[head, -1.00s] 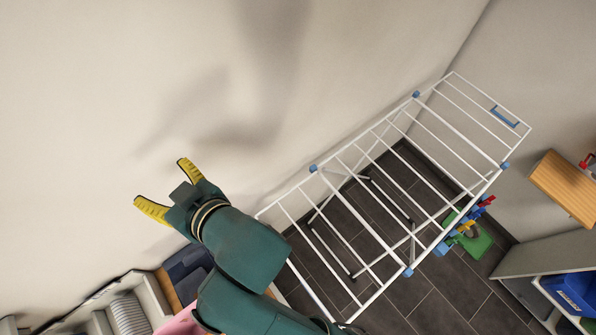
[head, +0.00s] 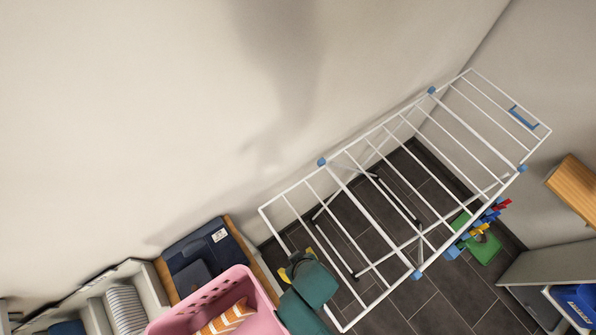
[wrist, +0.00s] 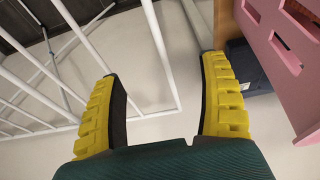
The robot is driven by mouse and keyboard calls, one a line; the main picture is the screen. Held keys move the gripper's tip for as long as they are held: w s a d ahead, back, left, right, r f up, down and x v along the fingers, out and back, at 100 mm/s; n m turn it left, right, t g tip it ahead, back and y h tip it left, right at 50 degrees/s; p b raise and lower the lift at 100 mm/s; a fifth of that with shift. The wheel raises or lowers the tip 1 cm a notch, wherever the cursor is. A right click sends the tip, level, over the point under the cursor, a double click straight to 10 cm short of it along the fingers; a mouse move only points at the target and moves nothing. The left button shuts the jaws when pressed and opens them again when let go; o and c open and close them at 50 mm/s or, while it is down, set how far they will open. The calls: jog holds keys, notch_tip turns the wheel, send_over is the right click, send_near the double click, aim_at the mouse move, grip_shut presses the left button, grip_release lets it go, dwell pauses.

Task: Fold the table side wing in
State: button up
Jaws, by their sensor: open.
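A white wire drying rack with blue joints stands unfolded; no plain table with a wing shows. Its near left wing (head: 290,187) is spread out roughly level with the middle section. Its far right wing (head: 490,92), with a blue clip (head: 524,117), is also spread out. My gripper (head: 295,262) overlaps the left wing's outer edge in the head view. In the wrist view my gripper (wrist: 162,68) is open, with its yellow fingers wide apart. The wing's outer bar (wrist: 155,35) crosses the gap between them; I cannot tell whether anything touches.
A pink basket (head: 170,325) with an orange striped cloth stands left of my arm. A wall runs close behind the rack.

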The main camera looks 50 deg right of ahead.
jog(key=b+x, duration=0.5)
jog(key=b, duration=0.1)
jog(key=shift+f, duration=0.4)
jog(key=shift+b+x, duration=1.25)
jog(key=shift+x, duration=1)
jog(key=shift+w+r, duration=0.1)
grip_shut()
